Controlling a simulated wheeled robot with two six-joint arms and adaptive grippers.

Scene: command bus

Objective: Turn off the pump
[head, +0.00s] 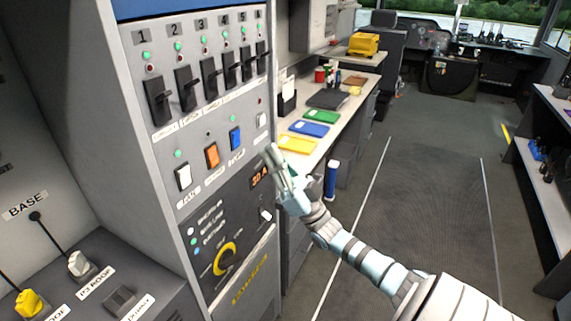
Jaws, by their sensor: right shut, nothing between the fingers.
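A grey control panel (185,135) stands at the left. Its lower row has a white rocker switch (183,176), an orange one (212,156), a blue one (235,138) and a small white one (262,120). The labels under them are too small to read surely, so I cannot tell which is the pump's. Green lamps glow above several of them. My right gripper (270,158) is shut and empty, its fingertips to the right of and below the blue switch, apparently apart from the panel. My left gripper is out of view.
Numbered black levers (158,101) line the panel's upper part. A counter (350,105) with coloured folders is behind my gripper. The aisle floor (420,190) is clear.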

